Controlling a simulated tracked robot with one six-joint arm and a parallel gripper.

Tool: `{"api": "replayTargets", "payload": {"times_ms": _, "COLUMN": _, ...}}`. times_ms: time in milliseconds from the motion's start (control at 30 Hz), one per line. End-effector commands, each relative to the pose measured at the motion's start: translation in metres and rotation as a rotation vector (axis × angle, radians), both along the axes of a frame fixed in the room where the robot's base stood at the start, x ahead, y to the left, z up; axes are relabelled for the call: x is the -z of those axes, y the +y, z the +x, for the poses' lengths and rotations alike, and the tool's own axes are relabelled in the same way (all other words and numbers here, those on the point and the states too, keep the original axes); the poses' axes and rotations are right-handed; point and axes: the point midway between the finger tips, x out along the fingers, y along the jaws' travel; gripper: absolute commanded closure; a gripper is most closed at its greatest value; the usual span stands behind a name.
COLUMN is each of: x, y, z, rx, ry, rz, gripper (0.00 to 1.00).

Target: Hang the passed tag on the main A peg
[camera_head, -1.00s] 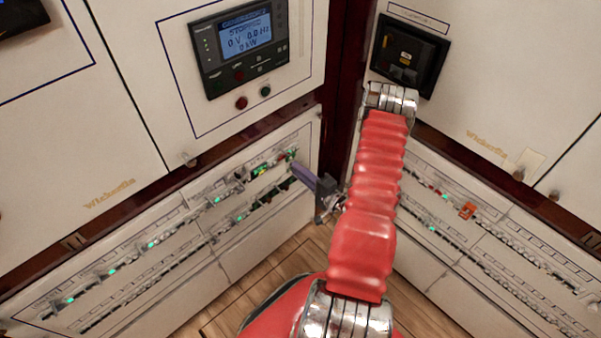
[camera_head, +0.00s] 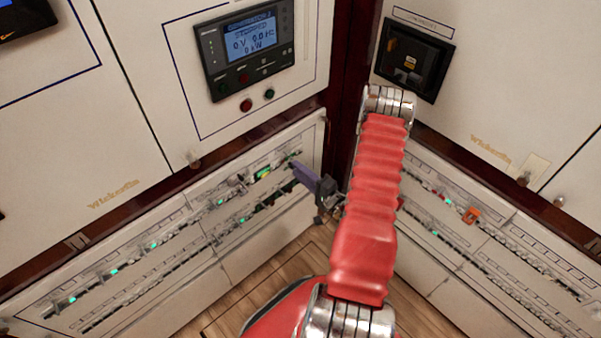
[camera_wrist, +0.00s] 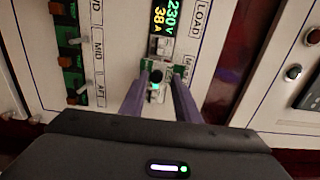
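My gripper (camera_wrist: 162,82) points at the lower left panel in the corner. Its two purple fingers stand apart in the wrist view. Small green patches (camera_wrist: 147,65) show at both fingertips; I cannot tell whether they belong to the passed tag. A dark round knob or peg end (camera_wrist: 157,76) shows between the fingers, with a small teal light below it. In the head view my gripper (camera_head: 294,167) is at the right end of the panel's upper row, beside the lit meter (camera_head: 264,173). The main A label cannot be read.
Green and orange switches (camera_wrist: 70,50) stand left of the fingers in the wrist view. The lit meter (camera_wrist: 165,18) reads 230 V and 38 A. An orange piece (camera_head: 471,215) sits on the right panel. The wooden floor (camera_head: 300,262) below is clear.

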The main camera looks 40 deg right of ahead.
Motion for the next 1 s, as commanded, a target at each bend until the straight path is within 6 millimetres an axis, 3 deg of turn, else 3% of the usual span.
{"api": "replayTargets", "payload": {"times_ms": 100, "x": 0.0, "y": 0.0, "z": 0.0, "rx": 0.0, "ry": 0.0, "rz": 0.0, "gripper": 0.63}}
{"api": "replayTargets", "payload": {"times_ms": 467, "x": 0.0, "y": 0.0, "z": -0.004, "rx": 0.001, "ry": 0.001, "rz": 0.0, "gripper": 0.63}}
{"api": "replayTargets", "payload": {"times_ms": 1000, "x": 0.001, "y": -0.002, "z": -0.066, "rx": 0.004, "ry": 0.001, "rz": 0.001, "gripper": 0.63}}
